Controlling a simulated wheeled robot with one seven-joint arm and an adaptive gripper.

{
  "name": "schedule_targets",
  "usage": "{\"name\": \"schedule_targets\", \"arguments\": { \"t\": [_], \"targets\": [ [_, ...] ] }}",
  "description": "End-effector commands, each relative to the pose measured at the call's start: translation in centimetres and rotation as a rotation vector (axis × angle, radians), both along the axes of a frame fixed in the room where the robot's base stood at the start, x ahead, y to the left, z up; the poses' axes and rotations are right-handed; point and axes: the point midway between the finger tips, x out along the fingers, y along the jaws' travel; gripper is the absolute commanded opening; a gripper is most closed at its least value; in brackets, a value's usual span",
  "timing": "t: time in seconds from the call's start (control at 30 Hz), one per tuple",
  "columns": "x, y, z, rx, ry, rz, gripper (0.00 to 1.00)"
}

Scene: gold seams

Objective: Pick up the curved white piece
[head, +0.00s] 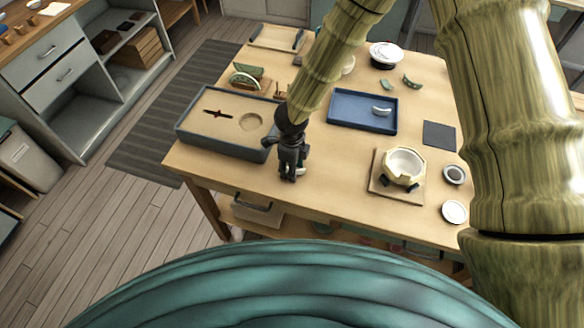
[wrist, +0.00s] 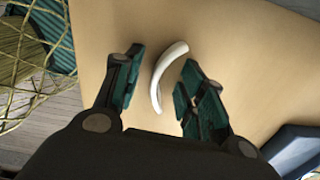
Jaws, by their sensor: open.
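A curved white piece (wrist: 168,68) lies on the bare wooden table top in the wrist view, between my gripper's two fingers. Space shows on both sides of it, so neither finger appears to touch it. My gripper (wrist: 162,63) is open and empty, with green pads on its fingers. In the head view my gripper (head: 290,174) points down near the table's front left edge. A bit of the white piece (head: 301,169) shows beside the fingers; the rest is hidden behind them. Another curved white piece (head: 382,110) lies in the blue tray (head: 345,123).
A sand-filled box (head: 190,135) stands close to the left of my gripper. To the right, a cream bowl (head: 404,165) sits on a square board, with small dishes (head: 454,211) beyond. A dark square mat (head: 439,135) lies behind them. The table between gripper and board is clear.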

Motion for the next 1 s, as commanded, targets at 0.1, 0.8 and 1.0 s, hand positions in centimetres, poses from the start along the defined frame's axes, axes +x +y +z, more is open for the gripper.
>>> {"name": "schedule_targets", "arguments": {
  "t": [0.1, 0.8, 1.0],
  "targets": [
    [0.0, 0.0, 0.0, 0.0, 0.0, 0.0, 0.4],
    [0.0, 0.0, 0.2, 0.0, 0.0, 0.0, 0.0],
    [0.1, 0.0, 1.9, 0.002, -0.001, -0.001, 0.0]
  ]
}}
